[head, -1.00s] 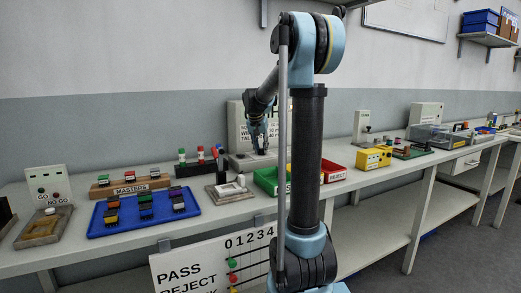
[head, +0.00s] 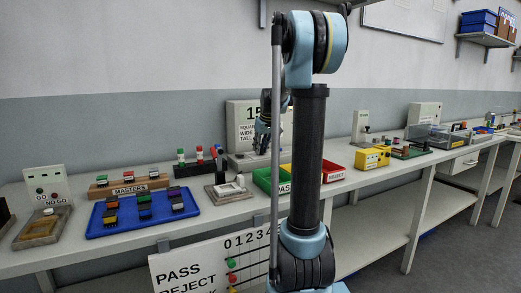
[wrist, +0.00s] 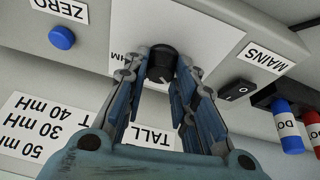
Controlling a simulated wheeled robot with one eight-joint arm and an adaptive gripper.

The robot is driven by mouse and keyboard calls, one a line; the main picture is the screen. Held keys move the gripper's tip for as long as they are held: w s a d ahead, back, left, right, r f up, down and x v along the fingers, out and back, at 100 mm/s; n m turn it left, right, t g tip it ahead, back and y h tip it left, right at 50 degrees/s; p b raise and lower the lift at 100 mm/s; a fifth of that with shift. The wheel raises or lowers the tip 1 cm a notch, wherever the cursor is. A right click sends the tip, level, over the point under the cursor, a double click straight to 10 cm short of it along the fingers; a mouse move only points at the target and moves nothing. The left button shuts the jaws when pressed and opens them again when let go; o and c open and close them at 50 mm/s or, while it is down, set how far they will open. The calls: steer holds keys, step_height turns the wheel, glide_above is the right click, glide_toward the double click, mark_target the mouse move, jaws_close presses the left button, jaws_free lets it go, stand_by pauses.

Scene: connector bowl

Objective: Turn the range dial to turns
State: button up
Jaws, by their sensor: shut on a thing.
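The range dial (wrist: 162,62) is a black round knob on a white panel in the wrist view, with a light pointer mark on its face. The end of a label reading "HM" shows beside it; other labels around the dial are hidden by my fingers. My gripper (wrist: 160,75) has one finger on each side of the dial and is shut on it. In the head view my gripper (head: 263,140) is at the front of the grey instrument (head: 240,118) at the back of the bench. The dial cannot be made out there.
A blue button (wrist: 62,38) marked ZERO and a black rocker switch (wrist: 237,90) marked MAINS flank the dial. Red and blue capped items (wrist: 287,125) stand near the switch.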

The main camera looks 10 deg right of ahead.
steer(key=shift+d+n+y, duration=0.2)
steer(key=shift+n+y, duration=0.1)
steer(key=shift+n, duration=0.6)
steer(key=o, duration=1)
steer(key=shift+w, duration=0.1)
steer(key=shift+o, duration=0.2)
steer(key=v, duration=1.1)
steer(key=shift+r, duration=0.45)
